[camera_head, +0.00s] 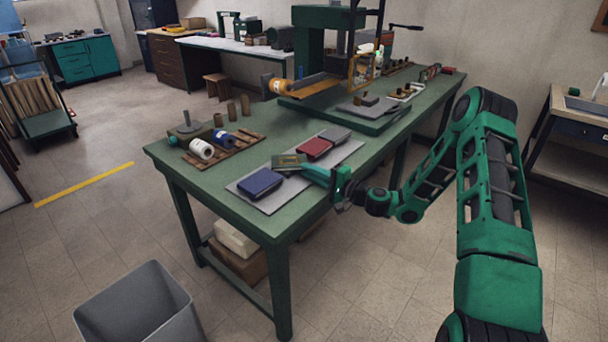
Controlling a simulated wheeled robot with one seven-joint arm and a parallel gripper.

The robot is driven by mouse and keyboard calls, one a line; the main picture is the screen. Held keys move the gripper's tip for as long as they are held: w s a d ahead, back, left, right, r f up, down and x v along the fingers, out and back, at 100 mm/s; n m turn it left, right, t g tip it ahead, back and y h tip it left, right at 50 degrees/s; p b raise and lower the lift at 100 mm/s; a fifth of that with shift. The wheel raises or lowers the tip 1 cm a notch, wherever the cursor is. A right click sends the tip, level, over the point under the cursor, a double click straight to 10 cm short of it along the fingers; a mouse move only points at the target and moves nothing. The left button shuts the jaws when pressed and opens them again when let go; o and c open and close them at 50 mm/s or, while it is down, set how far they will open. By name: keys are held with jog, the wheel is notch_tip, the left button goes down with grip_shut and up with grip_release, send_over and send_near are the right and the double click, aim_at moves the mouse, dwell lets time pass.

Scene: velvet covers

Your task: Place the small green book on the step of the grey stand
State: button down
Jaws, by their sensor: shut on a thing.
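The small green book (287,161) is at the fingertips of my gripper (308,170). My gripper is shut on it, reaching in from the right over the near part of the green table. The book appears to be above the grey stand (273,204), between a blue book (260,181) and a red book (315,149). I cannot tell whether the green book touches anything below. My gripper hides part of the slab's right side.
Left of the stand, a wooden rack (236,150) holds a white roll (202,149) and a blue roll. A green press (316,45) and a darker plate (362,106) stand farther back. A grey bin (138,308) is on the floor by the table (185,170).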

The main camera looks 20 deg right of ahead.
jog(key=c, duration=2)
grip_release()
jog(key=shift+s+d, duration=0.1)
